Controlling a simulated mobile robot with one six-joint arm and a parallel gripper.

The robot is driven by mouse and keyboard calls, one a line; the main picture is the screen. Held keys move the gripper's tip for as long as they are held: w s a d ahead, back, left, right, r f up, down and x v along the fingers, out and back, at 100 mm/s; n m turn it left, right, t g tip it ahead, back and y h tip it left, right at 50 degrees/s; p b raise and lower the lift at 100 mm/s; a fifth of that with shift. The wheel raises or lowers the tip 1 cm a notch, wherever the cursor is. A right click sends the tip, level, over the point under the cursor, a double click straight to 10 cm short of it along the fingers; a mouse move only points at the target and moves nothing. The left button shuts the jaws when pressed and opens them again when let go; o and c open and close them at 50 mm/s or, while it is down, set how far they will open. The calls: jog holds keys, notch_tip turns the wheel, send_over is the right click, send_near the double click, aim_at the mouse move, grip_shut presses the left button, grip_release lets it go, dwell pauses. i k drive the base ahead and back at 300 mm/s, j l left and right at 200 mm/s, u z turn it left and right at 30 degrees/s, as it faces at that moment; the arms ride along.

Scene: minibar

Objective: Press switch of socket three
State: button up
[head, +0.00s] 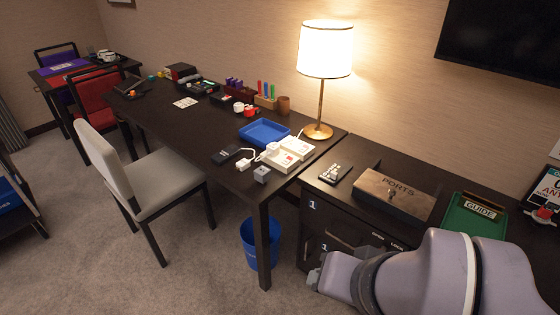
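A white socket unit (288,153) lies on the dark desk near its right end, in front of the lamp. It has pale panels with small red marks. Which part is socket three, and the switch positions, are too small to tell. A white plug or adapter (243,165) with a cable and a small grey cube (262,174) sit beside it. My gripper (322,272) is low at the front of the cabinet, below and right of the socket unit and well apart from it. My arm partly hides it, and its opening is unclear.
A lit lamp (319,130) stands behind the socket unit, with a blue tray (264,132) to the left. The cabinet on the right holds a PORTS box (394,196) and a green GUIDE tray (474,219). A chair (157,180) and blue bin (258,243) stand on the floor.

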aim_at(288, 159)
jog(key=i+l+z, duration=0.25)
jog(key=i, duration=0.85)
jog(key=j, duration=0.1)
